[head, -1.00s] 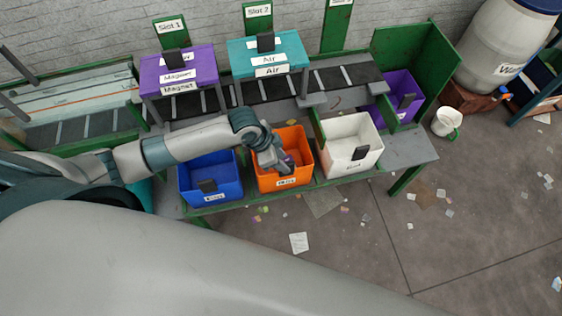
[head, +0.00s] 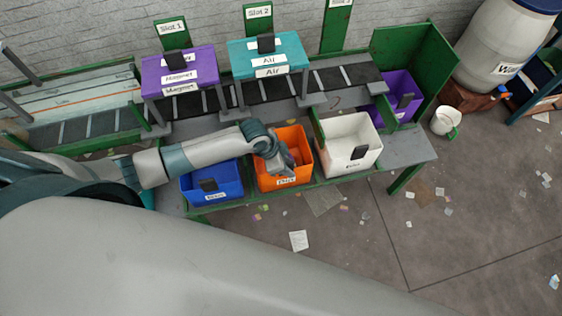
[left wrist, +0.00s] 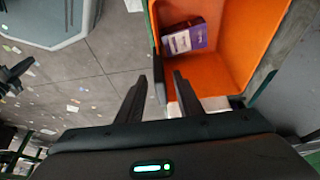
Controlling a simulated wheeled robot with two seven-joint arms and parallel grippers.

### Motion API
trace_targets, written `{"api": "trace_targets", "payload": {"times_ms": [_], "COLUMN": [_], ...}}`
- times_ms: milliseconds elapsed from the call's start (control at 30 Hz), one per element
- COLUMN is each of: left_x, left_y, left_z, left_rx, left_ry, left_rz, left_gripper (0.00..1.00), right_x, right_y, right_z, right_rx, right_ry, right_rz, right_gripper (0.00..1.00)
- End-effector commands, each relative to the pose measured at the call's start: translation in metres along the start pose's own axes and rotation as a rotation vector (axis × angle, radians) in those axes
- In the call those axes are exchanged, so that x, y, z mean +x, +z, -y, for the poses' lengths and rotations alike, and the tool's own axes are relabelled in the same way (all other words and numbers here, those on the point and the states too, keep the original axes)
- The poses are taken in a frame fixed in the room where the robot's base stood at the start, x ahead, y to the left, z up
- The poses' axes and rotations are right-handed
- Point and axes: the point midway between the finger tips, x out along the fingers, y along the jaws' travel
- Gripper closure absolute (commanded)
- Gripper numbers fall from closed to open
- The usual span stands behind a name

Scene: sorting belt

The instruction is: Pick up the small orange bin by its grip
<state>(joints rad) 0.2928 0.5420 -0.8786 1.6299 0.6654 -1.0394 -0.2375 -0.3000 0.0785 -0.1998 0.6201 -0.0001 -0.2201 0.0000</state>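The small orange bin (head: 294,136) stands on the green-edged bench between a blue bin and a white bin, with a white label on its front. My left gripper (head: 285,168) is over its front part and hides the grip there. In the left wrist view the orange bin (left wrist: 228,55) lies to the right, with a purple box (left wrist: 185,37) inside. The two fingers of my left gripper (left wrist: 160,80) are apart, one on each side of the bin's front wall. A dark tab, seemingly the grip, shows between them. I cannot tell whether they touch it. My right gripper is not in view.
The blue bin (head: 221,180) and the white bin (head: 345,128) stand close on either side. Behind are a belt (head: 345,77), a purple box (head: 178,66) and a teal box (head: 268,54). The floor in front holds scattered scraps.

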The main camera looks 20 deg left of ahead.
Motion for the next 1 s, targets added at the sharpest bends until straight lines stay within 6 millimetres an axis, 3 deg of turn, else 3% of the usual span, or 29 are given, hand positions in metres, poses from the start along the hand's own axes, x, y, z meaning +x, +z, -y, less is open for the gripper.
{"api": "trace_targets", "payload": {"times_ms": [433, 967, 1000], "left_x": [0.039, 0.042, 0.042], "left_y": [0.005, 0.005, 0.005], "left_z": [0.001, 0.002, 0.002], "left_rx": [0.000, 0.001, 0.001], "left_ry": [0.001, 0.000, 0.000], "left_rz": [0.001, 0.000, 0.000], "left_gripper": [0.67, 0.67, 0.72], "right_x": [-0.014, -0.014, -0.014], "right_y": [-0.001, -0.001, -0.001], "right_z": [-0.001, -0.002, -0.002], "right_rx": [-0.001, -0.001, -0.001], "right_ry": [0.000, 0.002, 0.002], "right_rz": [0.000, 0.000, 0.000], "right_gripper": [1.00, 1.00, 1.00]}}
